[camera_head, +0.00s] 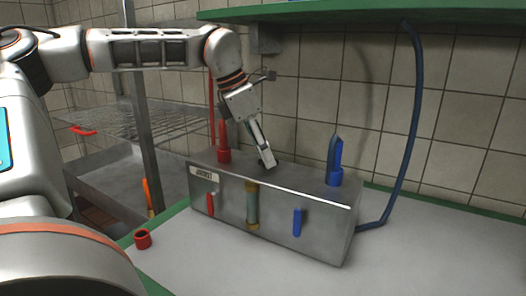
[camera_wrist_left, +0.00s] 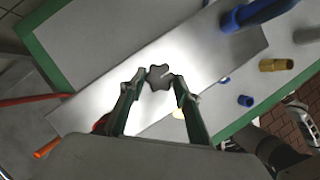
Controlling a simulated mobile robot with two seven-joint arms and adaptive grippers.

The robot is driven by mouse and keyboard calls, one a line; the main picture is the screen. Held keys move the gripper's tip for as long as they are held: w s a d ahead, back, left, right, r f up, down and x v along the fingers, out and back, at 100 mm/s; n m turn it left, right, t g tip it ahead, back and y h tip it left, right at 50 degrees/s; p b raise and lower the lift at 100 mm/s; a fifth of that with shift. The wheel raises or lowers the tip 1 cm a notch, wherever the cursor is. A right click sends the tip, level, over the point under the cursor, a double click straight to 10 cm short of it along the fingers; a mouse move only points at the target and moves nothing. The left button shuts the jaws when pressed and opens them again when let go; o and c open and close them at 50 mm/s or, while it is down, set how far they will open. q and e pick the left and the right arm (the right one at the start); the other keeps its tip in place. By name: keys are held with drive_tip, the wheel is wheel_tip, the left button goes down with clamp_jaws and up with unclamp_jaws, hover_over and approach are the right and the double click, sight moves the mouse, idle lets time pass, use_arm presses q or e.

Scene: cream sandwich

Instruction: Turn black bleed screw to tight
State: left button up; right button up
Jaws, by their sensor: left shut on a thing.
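The black bleed screw (camera_wrist_left: 159,77) is a dark lobed knob on top of the grey metal box (camera_head: 280,225). My left gripper (camera_head: 266,163) points down at the top of the box, and in the head view its fingertips hide most of the screw. In the left wrist view the two fingers of my left gripper (camera_wrist_left: 158,82) sit on either side of the knob and are shut on it. A small white mark shows on the knob's right side.
A red pipe fitting (camera_head: 224,150) and a blue one (camera_head: 334,175) rise from the box top on either side of my gripper. A blue hose (camera_head: 413,110) runs up behind. A loose red cap (camera_head: 142,239) lies left on the grey table. The table's right is clear.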

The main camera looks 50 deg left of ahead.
idle(0.3)
use_arm(q)
drive_tip(key=o, duration=1.1)
drive_tip(key=shift+r, duration=0.1)
drive_tip(key=v, duration=1.1)
drive_tip(key=shift+s+a+r, duration=0.15)
drive_tip(key=shift+s+r, duration=0.05)
drive_tip(key=shift+r, duration=0.15)
drive_tip(key=shift+s, duration=0.1)
